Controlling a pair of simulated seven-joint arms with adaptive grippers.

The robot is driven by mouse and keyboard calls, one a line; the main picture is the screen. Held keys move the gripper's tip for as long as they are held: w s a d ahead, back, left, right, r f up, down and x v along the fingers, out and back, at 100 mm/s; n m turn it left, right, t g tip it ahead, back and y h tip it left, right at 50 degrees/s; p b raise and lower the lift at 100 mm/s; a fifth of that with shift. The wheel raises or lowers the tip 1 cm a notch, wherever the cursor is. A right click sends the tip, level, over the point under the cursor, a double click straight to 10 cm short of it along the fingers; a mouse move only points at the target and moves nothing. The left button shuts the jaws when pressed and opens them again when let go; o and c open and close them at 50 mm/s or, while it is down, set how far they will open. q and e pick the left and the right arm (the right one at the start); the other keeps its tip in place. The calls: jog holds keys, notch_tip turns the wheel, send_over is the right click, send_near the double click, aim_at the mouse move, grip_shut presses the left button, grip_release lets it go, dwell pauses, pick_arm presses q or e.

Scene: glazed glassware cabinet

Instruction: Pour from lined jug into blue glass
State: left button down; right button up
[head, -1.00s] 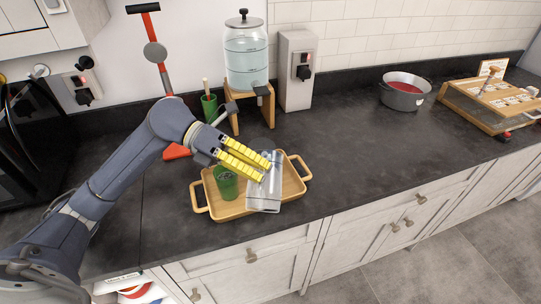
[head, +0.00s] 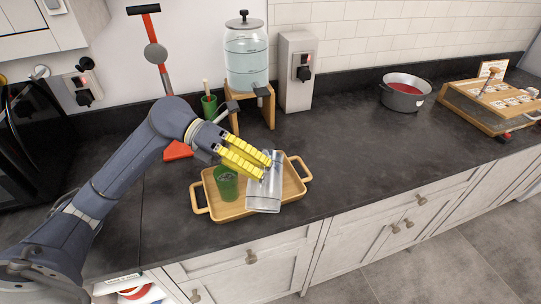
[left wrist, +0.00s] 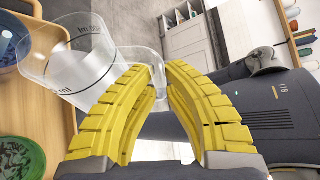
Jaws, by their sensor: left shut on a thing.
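A clear jug with dark printed lines (head: 263,194) is over the right part of the wooden tray (head: 232,211). My left gripper (head: 267,168) is shut on its handle. My right gripper is not in view.
A water dispenser (head: 246,62) on a wooden stand and a green cup (head: 209,106) are behind the tray. A grey pot with red contents (head: 405,95) stands far right, near a wooden rack (head: 490,103). The counter between tray and pot is clear.

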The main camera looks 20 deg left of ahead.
pick_arm(q)
jog(key=shift+w+r+b, duration=0.2)
jog(key=shift+r+b, duration=0.15)
jog(key=shift+b, duration=0.1)
dwell(0.5)
